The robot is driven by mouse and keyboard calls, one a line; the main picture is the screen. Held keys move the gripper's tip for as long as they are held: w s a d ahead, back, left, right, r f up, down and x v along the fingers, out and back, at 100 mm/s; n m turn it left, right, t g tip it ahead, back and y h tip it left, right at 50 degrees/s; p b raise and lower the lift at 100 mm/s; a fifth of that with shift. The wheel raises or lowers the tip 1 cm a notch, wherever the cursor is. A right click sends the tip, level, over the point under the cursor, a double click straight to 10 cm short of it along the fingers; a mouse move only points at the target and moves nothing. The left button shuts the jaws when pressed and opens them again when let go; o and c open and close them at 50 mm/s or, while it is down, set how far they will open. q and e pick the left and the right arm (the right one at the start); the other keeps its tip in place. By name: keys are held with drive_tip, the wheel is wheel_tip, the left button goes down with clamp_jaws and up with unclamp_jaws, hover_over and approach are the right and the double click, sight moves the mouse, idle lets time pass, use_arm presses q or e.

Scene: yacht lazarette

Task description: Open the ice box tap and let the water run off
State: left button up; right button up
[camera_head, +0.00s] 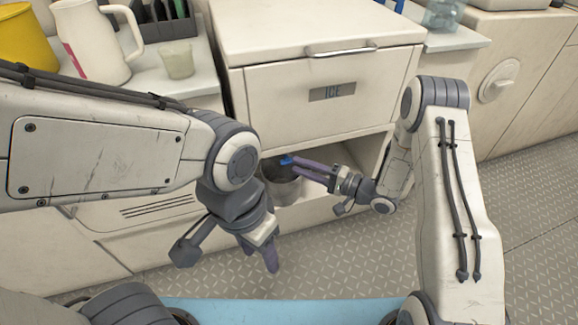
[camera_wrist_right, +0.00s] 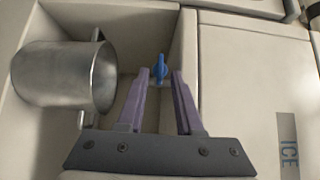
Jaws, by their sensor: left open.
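The ice box (camera_head: 285,90), a cream cabinet with an "ICE" label (camera_head: 332,92), stands at the centre of the head view. Its small blue tap (camera_head: 286,160) is in the recess below; in the right wrist view the tap (camera_wrist_right: 160,68) lies between and just past the fingertips. My right gripper (camera_head: 297,168) is open, its purple fingers (camera_wrist_right: 160,78) apart on either side of the tap; contact cannot be told. A metal pot (camera_head: 281,190) stands in the recess under the tap, also seen in the right wrist view (camera_wrist_right: 50,80). My left gripper (camera_head: 264,256) is open and empty, low in front.
A white jug (camera_head: 92,45), a small cup (camera_head: 178,62) and a yellow container (camera_head: 24,38) stand on the left counter. The recess walls are close around my right gripper. The metal tread floor (camera_head: 345,255) in front is clear.

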sight(291, 163)
drive_tip(key=b+x, duration=0.1)
drive_tip(key=x, duration=0.3)
